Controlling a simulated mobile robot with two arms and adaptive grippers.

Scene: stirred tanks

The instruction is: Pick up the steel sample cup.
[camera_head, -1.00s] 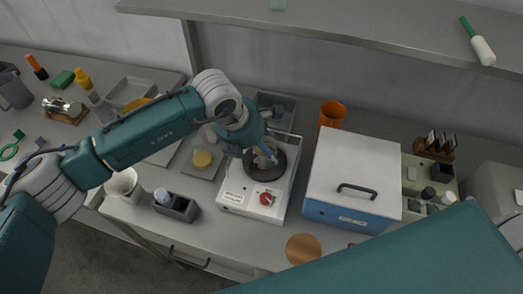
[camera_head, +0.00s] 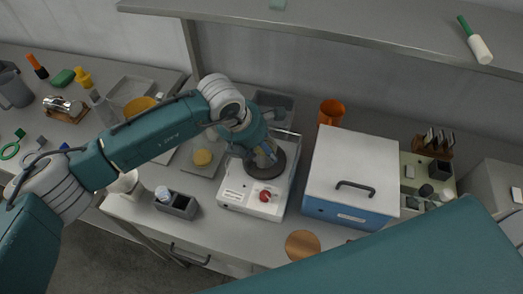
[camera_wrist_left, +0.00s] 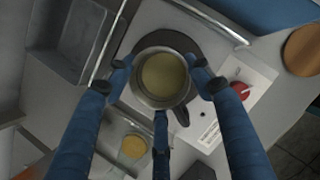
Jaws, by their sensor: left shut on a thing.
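The steel sample cup (camera_wrist_left: 146,99) is a round metal cup with a yellowish inside, centred in the left wrist view. In the head view it is mostly hidden by my gripper. My left gripper (camera_wrist_left: 160,82), with blue fingers, is shut on the cup, with fingers on either side of it and one below it in the picture. In the head view the gripper (camera_head: 267,152) points down over the round dark plate (camera_head: 266,171) of the white stirrer unit (camera_head: 237,193). I cannot tell whether the cup touches the plate. My right gripper is out of view.
The stirrer has a red knob (camera_head: 265,196) and a clear guard with rails. A blue-and-white box (camera_head: 350,175) stands to its right, an orange cup (camera_head: 332,111) behind. A small dark rack (camera_head: 178,204) stands at left. A shelf (camera_head: 340,28) runs above the bench.

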